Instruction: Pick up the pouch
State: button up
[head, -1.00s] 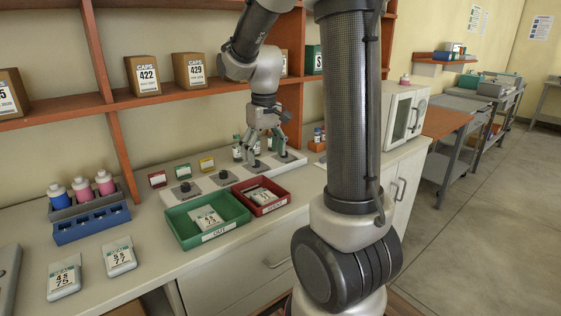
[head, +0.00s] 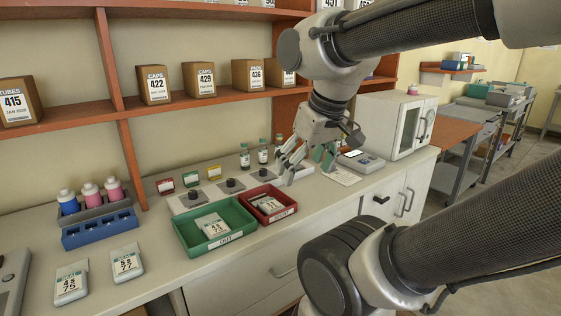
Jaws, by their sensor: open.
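Several flat white pouch-like packs with printed numbers are in the head view; I cannot tell which one the task means. One pack (head: 212,225) lies in the green tray (head: 186,240). Packs (head: 269,204) lie in the red tray (head: 287,214). Two more, a left pack (head: 70,284) and a right pack (head: 127,263), lie on the bare counter at the lower left. My gripper (head: 306,164) is open and looks empty, pointing down above the counter, behind and right of the red tray.
Several capped vials (head: 262,152) stand behind a white board with black knobs (head: 230,184), left of my gripper. A grey device (head: 361,161) and white cabinet (head: 398,124) are right. A shelf with boxes (head: 199,79) hangs above.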

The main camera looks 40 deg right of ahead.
aim_at(71, 282)
jog(key=i+l, duration=0.1)
jog(key=l, duration=0.65)
jog(key=i+l, duration=0.1)
jog(key=l, duration=1.35)
jog(key=i+l, duration=0.15)
jog(key=l, duration=0.55)
jog(key=j+u, duration=0.1)
jog(key=j, duration=0.6)
jog(key=j+u, duration=0.15)
jog(key=j, duration=0.5)
jog(key=j+u, duration=0.1)
jog(key=j, duration=0.6)
jog(key=i+j+u, duration=0.1)
jog(key=j, duration=0.55)
jog(key=i+j+u, duration=0.1)
jog(key=j, duration=0.6)
